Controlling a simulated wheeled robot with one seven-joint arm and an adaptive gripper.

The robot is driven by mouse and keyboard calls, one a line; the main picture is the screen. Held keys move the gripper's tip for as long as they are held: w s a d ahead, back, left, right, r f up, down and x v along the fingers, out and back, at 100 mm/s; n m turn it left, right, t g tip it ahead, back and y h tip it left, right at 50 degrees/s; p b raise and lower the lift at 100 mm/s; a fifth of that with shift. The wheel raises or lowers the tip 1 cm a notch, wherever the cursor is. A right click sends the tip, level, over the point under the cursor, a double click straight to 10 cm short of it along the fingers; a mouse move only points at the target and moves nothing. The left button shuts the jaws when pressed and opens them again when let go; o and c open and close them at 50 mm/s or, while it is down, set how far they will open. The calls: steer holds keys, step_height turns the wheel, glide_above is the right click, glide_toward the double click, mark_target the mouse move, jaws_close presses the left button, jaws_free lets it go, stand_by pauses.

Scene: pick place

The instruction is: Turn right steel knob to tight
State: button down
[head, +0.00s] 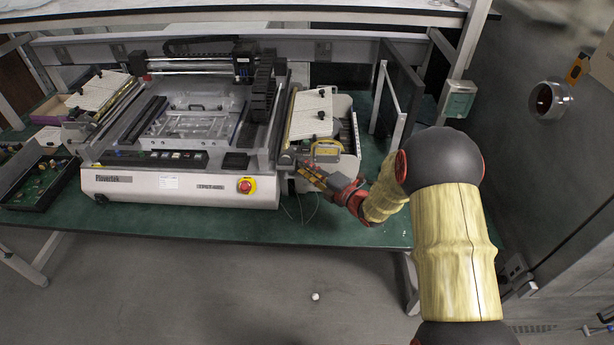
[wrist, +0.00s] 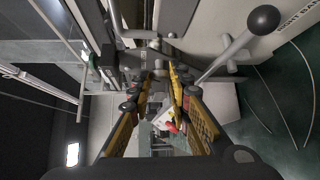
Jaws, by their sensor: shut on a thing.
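A white and grey bench machine (head: 180,185) stands on a green table. The right steel knob (head: 286,159) is a small grey round part at the machine's front right corner. My gripper (head: 305,167) reaches in from the right with its yellow and black fingers at that corner. In the wrist view my gripper (wrist: 160,75) has its fingertips close together around small grey metal parts. The fingers are shut on the knob, which is mostly hidden between the tips. Whether the knob is tight cannot be seen.
A steel lever with a black ball end (wrist: 263,19) stands right beside the fingers in the wrist view. A red emergency button (head: 246,185) is on the machine's front. A parts tray (head: 40,185) lies at the left. Thin cables hang near my gripper.

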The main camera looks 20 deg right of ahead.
steer(key=shift+f+m+t+y+b, duration=0.3)
steer(key=shift+m+t+b, duration=0.25)
steer(key=shift+b, duration=0.65)
steer(key=c, duration=1.7)
jaws_free()
steer(key=shift+r, duration=0.1)
steer(key=shift+o, duration=0.2)
steer(key=v, duration=1.2)
